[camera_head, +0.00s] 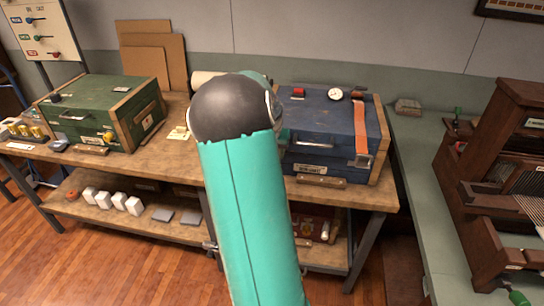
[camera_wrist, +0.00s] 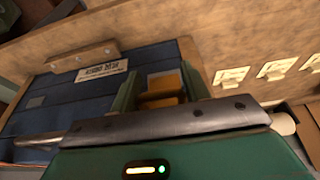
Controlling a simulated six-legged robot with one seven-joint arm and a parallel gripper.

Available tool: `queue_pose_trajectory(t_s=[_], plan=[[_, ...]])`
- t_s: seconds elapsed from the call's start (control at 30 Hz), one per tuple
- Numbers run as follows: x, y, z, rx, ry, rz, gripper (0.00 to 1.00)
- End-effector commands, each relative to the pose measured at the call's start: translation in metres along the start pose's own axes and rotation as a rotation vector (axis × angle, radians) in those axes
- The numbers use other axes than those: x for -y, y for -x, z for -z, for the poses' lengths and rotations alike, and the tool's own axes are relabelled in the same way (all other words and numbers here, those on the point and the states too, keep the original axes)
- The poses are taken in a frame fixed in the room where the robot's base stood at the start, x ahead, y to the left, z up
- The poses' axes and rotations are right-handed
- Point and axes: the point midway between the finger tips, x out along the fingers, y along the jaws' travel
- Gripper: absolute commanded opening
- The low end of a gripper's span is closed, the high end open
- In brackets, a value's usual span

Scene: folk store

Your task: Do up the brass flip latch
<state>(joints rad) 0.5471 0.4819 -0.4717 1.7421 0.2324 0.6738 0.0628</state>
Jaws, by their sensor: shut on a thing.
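The blue case (camera_head: 320,125) stands on the workbench, with a wooden edge and an orange strap at its right side. My arm covers its left front, so the brass flip latch and my gripper are hidden in the head view. In the wrist view the case's blue front (camera_wrist: 55,115) fills the left side, with a pale label (camera_wrist: 101,71) on it. My gripper (camera_wrist: 161,88) is against this front, its two green fingers shut on the yellow-brown brass flip latch (camera_wrist: 163,83). Most of the latch is hidden behind the gripper's dark bar, and I cannot tell its angle.
A green case (camera_head: 95,110) stands at the left of the workbench (camera_head: 180,160). Several white blocks (camera_head: 103,199) are on the lower shelf. A wooden loom (camera_head: 500,180) stands on the counter at right. Several cream tags (camera_wrist: 232,74) lie on the wood in the wrist view.

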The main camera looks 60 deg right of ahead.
Motion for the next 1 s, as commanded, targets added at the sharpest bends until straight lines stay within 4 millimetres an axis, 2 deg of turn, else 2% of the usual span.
queue_pose_trajectory(t_s=[0.03, 0.4, 0.93, 0.97, 1.0], plan=[[0.0056, 0.0000, 0.0027, 0.031, 0.005, 0.006, 0.05], [0.0063, 0.0028, 0.0110, 0.206, 0.005, 0.006, 0.05], [0.0075, 0.0032, 0.0122, 0.233, 0.005, 0.008, 0.05], [0.0075, 0.0031, 0.0123, 0.233, 0.005, 0.008, 0.48], [0.0075, 0.0032, 0.0122, 0.233, 0.005, 0.009, 0.56]])
